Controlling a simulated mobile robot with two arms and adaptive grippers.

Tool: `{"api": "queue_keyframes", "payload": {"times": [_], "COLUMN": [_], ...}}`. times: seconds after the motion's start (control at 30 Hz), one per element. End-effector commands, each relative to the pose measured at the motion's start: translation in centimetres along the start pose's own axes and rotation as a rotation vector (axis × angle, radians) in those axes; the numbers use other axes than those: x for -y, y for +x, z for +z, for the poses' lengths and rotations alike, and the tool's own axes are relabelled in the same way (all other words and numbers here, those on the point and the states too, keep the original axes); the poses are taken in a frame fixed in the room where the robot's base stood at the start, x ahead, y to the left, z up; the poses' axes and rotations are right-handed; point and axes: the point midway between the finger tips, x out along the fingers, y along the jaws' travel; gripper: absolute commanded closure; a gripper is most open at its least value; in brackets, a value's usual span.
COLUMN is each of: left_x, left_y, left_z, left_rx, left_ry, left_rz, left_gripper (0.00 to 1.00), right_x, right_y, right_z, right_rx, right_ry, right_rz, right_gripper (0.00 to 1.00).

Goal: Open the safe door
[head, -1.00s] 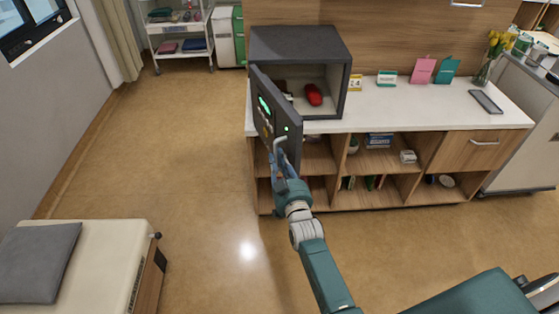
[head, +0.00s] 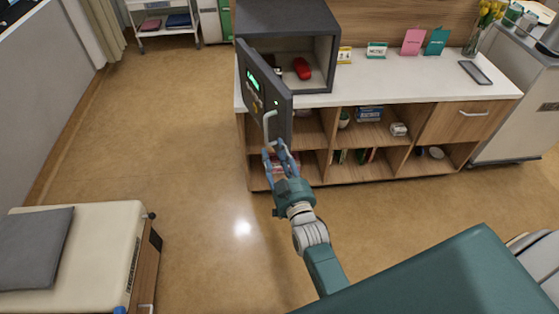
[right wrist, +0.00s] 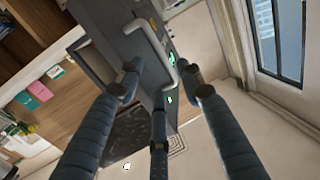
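The dark grey safe (head: 290,18) stands on the white counter top with its door (head: 262,92) swung well out towards me. The inside is visible, with a red item (head: 302,68) in it. The door's front has a green-lit display and a pale bar handle (head: 267,128); the handle also shows in the right wrist view (right wrist: 152,42). My right gripper (head: 274,153) is open and empty at the handle's lower end. In the right wrist view its fingers (right wrist: 163,82) are spread, with the handle beyond and between them; I cannot tell whether they touch it. My left gripper is not in view.
The wooden cabinet (head: 335,179) below the counter has open shelves holding small items. Cards, flowers and a grey tray (head: 475,72) are on the counter's right. A bed (head: 85,255) is at the lower left. The floor (head: 165,130) left of the door is clear.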

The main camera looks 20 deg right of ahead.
Motion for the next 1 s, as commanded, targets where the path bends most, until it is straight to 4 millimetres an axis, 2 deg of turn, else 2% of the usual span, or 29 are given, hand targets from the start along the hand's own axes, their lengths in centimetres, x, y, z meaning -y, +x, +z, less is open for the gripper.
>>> {"api": "queue_keyframes", "payload": {"times": [0.03, 0.2, 0.53, 0.57, 0.67, 0.73, 0.87, 1.0], "left_x": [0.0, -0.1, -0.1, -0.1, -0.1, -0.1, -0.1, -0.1], "left_y": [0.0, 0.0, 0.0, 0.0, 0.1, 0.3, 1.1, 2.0], "left_z": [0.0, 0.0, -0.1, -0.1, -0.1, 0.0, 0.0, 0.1], "left_rx": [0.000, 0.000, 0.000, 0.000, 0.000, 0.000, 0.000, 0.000], "left_ry": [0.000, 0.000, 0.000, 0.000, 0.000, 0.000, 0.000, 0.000], "left_rz": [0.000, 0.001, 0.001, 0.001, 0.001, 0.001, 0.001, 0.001], "left_gripper": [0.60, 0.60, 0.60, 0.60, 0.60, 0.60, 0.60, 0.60], "right_x": [0.0, 0.1, 0.1, 0.1, -0.1, -0.7, -2.6, -5.5], "right_y": [-1.0, -2.8, -3.3, -3.2, -3.3, -3.3, -3.5, -3.9], "right_z": [0.0, -0.1, -0.1, -0.1, -0.1, -0.4, -1.3, -2.3], "right_rx": [0.001, -0.001, -0.001, -0.001, -0.005, -0.017, -0.061, -0.113], "right_ry": [0.000, 0.000, 0.000, 0.000, 0.018, 0.075, 0.309, 0.679], "right_rz": [0.000, -0.001, -0.001, -0.001, 0.001, 0.008, 0.030, 0.058], "right_gripper": [0.63, 0.63, 0.63, 0.65, 0.85, 0.99, 1.00, 1.00]}}
